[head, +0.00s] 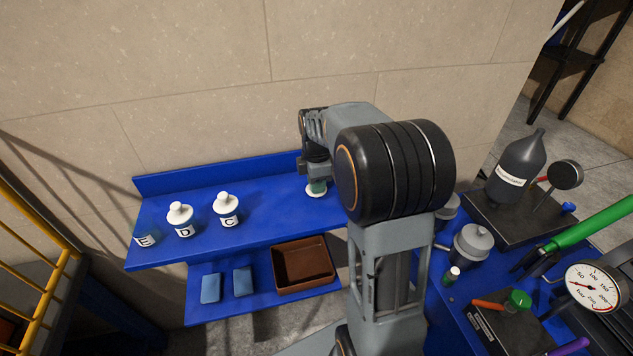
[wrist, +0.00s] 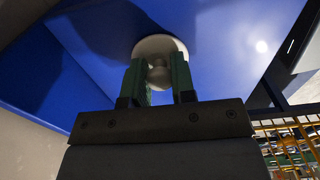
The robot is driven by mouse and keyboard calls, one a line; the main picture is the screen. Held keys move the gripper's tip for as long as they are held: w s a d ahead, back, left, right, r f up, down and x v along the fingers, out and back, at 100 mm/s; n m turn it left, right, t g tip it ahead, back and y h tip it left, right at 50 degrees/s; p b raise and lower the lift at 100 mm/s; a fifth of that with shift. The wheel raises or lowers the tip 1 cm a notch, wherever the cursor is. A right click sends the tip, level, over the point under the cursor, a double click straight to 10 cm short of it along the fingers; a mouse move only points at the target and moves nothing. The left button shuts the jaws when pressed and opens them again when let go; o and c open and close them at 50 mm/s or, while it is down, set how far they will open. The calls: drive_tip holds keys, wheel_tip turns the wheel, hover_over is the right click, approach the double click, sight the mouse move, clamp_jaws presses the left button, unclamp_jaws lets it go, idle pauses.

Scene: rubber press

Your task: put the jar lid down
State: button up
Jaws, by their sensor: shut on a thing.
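My gripper (head: 317,186) is shut on the white jar lid (head: 316,194), over the right part of the upper blue shelf (head: 262,216). In the wrist view the two green fingers of my gripper (wrist: 158,75) pinch the knob of the round white lid (wrist: 151,46), with the blue shelf surface behind it. The lid is at or just above the shelf; I cannot tell whether it touches. Jars labelled C (head: 228,216) and D (head: 183,228) stand to the left with white lids on. Jar E (head: 146,240) is at the far left end and shows no white lid.
A lower blue shelf holds a brown tray (head: 302,265) and two blue blocks (head: 210,288). The wall (head: 190,60) rises behind the upper shelf. A blue bench on the right carries a dark bottle (head: 516,170), a gauge (head: 594,287) and tools. Shelf between jar C and my gripper is clear.

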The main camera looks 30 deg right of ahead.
drive_tip(key=shift+f, duration=0.15)
drive_tip(key=o, duration=0.9)
wheel_tip(320, 180, up, 11)
drive_tip(key=s+a+f+m+t, duration=0.1)
drive_tip(key=s+a+f+m, duration=0.2)
drive_tip(key=s+a+m, duration=0.2)
drive_tip(key=s+a+f+m+t, duration=0.2)
drive_tip(key=s+a+f+m, duration=0.1)
drive_tip(key=s+m, duration=0.7)
drive_tip(key=shift+s+a+f+m+t+p, duration=0.2)
drive_tip(key=shift+s+a+m+t+p, duration=0.15)
drive_tip(key=shift+s+a, duration=0.4)
drive_tip(key=shift+w+a, duration=0.1)
drive_tip(key=shift+w, duration=0.05)
